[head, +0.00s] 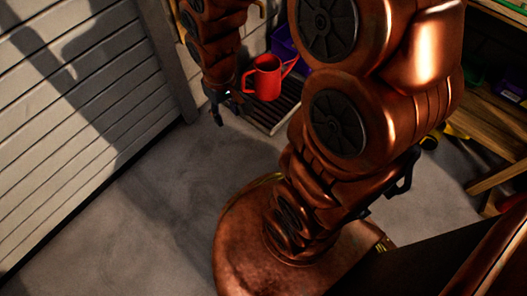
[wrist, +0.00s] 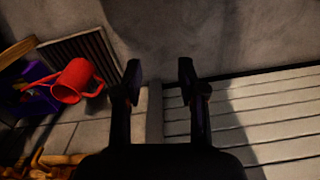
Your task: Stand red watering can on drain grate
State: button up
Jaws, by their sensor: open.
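The red watering can (head: 268,80) looks upright in the head view, its spout toward the upper right. It overlaps the slatted drain grate (head: 268,118), and its base appears at or on the slats. In the wrist view the can (wrist: 73,84) lies at the left, overlapping the lower edge of the grate (wrist: 92,47). Whether its whole base rests on the grate, I cannot tell. My gripper (head: 222,108) is just left of the can in the head view, apart from it. In the wrist view my gripper (wrist: 160,82) has its fingers spread, with nothing between them.
A white slatted door (head: 85,110) fills the left side. Purple bins (head: 284,44) stand behind the can. A wooden shelf (head: 485,120) with things on it is at the right. The concrete floor (head: 165,190) in front of the door is clear.

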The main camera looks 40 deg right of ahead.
jog(key=s+a+r+g, duration=0.1)
jog(key=s+r, duration=0.2)
jog(key=s, duration=0.6)
jog(key=s+a+r+g, duration=0.1)
jog(key=s+r+g, duration=0.1)
jog(key=s, duration=0.7)
jog(key=shift+r+m+g, duration=0.3)
jog(key=shift+r, duration=0.45)
jog(key=w+r+n+t+h+p, duration=0.1)
jog(key=w+r+p, duration=0.1)
jog(key=r+p, duration=0.7)
jog(key=w+r+n+t+p, duration=0.1)
jog(key=w+r+p, duration=0.2)
jog(key=r+p, duration=0.55)
jog(key=s+r+m+p, duration=0.1)
jog(key=s+r+p, duration=0.1)
jog(key=r+p, duration=0.8)
jog(key=s+r+m+p, duration=0.1)
jog(key=s+r+p, duration=0.1)
jog(key=r+p, duration=0.9)
notch_tip(320, 180, up, 2)
jog(key=shift+s+r+y, duration=0.1)
jog(key=shift+s+y, duration=0.1)
jog(key=shift+y, duration=0.2)
